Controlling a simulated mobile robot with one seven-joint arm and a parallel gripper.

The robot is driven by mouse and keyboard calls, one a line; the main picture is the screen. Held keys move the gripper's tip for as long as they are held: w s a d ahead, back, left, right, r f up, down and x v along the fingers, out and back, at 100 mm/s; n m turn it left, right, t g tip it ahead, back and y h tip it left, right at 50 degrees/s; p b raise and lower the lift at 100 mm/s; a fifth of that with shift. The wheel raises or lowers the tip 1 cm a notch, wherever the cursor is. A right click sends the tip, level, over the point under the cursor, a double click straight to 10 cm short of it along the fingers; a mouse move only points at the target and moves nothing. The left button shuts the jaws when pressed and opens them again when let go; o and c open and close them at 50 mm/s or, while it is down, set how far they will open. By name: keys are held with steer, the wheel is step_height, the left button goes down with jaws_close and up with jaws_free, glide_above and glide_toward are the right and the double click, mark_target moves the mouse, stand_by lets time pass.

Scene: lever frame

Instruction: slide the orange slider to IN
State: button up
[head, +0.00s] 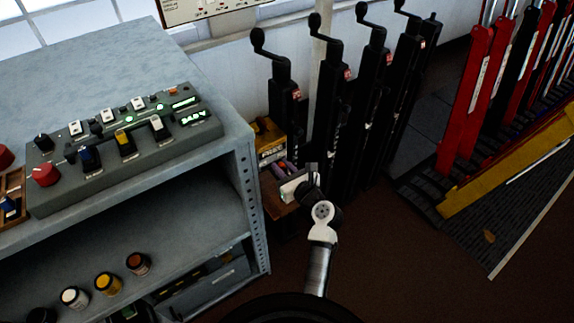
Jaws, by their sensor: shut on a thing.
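A grey control box (70,182) sits on the bench top at the left. I cannot read any IN mark at this size. My gripper (287,190) is at the end of my arm, right of the bench and well apart from the control box. It is over or beside a brown crate. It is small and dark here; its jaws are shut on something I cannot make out.
The grey bench (150,60) has an open shelf with several small jars. The brown crate (282,210) holds small coloured items. Black cranked posts (330,120) stand close behind my gripper. Red levers (465,110) stand farther right. Brown floor is open at lower right.

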steer(key=a, duration=0.3)
steer(key=shift+s+r+n+g+y, duration=0.1)
steer(key=shift+s+n+g+y, duration=0.2)
steer(key=shift+s+y, duration=0.1)
steer(key=shift+s+a+p, duration=0.55)
steer(key=shift+a+p, duration=0.05)
steer(key=o, duration=0.6)
steer(key=shift+r, duration=0.2)
steer(key=p, duration=0.2)
glide_toward(264, 167)
steer(key=shift+w+a+f, duration=0.45)
steer(key=shift+w, duration=0.2)
